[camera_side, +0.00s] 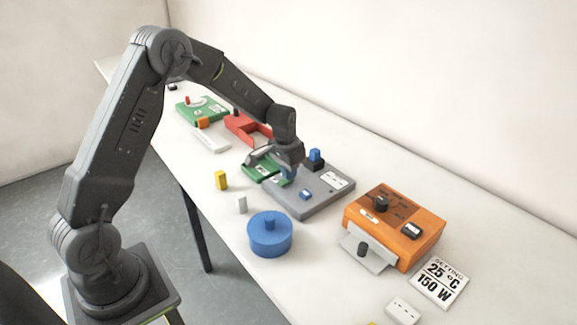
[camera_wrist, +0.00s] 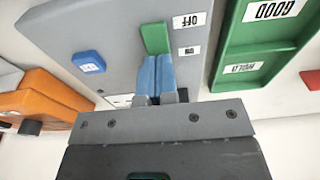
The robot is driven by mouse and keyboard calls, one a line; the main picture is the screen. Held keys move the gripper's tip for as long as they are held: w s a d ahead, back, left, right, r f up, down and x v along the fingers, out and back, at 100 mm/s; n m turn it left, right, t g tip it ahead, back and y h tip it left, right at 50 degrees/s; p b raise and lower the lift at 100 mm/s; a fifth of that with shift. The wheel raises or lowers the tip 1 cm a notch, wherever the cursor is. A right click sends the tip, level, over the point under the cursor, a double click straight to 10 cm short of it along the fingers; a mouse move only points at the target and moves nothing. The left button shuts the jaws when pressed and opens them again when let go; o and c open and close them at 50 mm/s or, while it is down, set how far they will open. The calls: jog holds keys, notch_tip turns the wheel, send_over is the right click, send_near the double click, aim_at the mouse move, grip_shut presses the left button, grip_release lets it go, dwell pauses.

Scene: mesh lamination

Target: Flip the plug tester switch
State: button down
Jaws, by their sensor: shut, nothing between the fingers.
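The plug tester is a flat grey box (camera_side: 318,190) in the middle of the table, also filling much of the wrist view (camera_wrist: 120,25). Its green switch (camera_wrist: 154,38) stands beside a label reading OFF (camera_wrist: 187,20) and a smaller label (camera_wrist: 189,50) that seems to read ON. My gripper (camera_side: 289,175) is low over the tester's left side. In the wrist view its blue fingertips (camera_wrist: 155,62) are shut together with nothing between them, right at the switch's near end. I cannot tell whether they touch it. In the side view my gripper hides the switch.
An orange box (camera_side: 395,222), blue round lidded pot (camera_side: 270,235), yellow block (camera_side: 221,180) and red holder (camera_side: 243,128) stand around.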

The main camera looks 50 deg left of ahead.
aim_at(282, 182)
jog(key=shift+w+f, duration=0.2)
jog(key=shift+f, duration=0.5)
jog(key=shift+s, duration=0.2)
jog(key=shift+s+r, duration=0.2)
jog(key=shift+s, duration=0.45)
notch_tip(282, 182, up, 15)
jog(key=s, duration=0.1)
